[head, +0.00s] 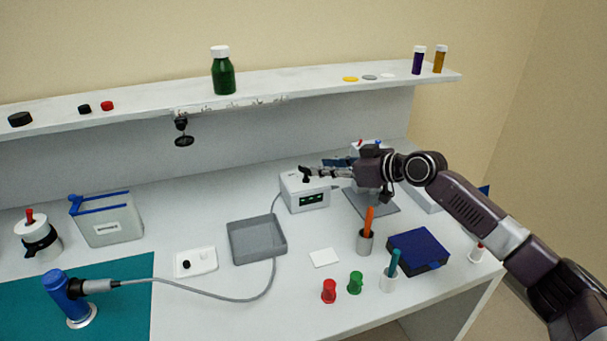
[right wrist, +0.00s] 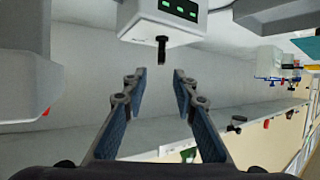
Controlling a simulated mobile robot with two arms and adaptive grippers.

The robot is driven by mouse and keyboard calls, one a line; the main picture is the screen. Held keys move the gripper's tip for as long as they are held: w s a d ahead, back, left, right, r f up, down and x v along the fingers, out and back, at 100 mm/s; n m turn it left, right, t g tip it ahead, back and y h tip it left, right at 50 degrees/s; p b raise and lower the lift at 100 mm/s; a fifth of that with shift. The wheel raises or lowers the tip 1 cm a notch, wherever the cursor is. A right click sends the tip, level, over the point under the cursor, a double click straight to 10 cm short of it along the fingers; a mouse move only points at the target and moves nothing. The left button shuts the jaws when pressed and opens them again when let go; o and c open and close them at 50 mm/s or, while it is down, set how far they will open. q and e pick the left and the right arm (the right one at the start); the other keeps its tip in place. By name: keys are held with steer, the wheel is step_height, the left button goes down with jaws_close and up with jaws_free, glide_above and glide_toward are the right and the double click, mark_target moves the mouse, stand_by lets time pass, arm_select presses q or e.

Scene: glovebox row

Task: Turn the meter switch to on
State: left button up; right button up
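The meter (head: 306,197) is a white box with a dark display showing green marks, standing at the back of the bench. It also shows at the top of the right wrist view (right wrist: 190,28), turned upside down. Its switch (right wrist: 161,50) is a short black lever sticking out of the box's top face. My right gripper (head: 318,172) reaches in from the right, level with the top of the meter. In the right wrist view its two fingers (right wrist: 159,72) are apart, with the lever just beyond and between the tips; no contact shows. My left gripper is not in view.
A grey tray (head: 230,244) lies left of the meter, and a grey cable runs past it. An orange-handled tool in a cup (head: 365,242) and a blue box (head: 418,263) stand in front of my right arm. A shelf (head: 300,82) overhangs the back.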

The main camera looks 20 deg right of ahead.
mark_target(304, 167)
steer(key=b+x, duration=0.2)
steer(key=x, duration=0.5)
steer(key=shift+c, duration=0.3)
jaws_close()
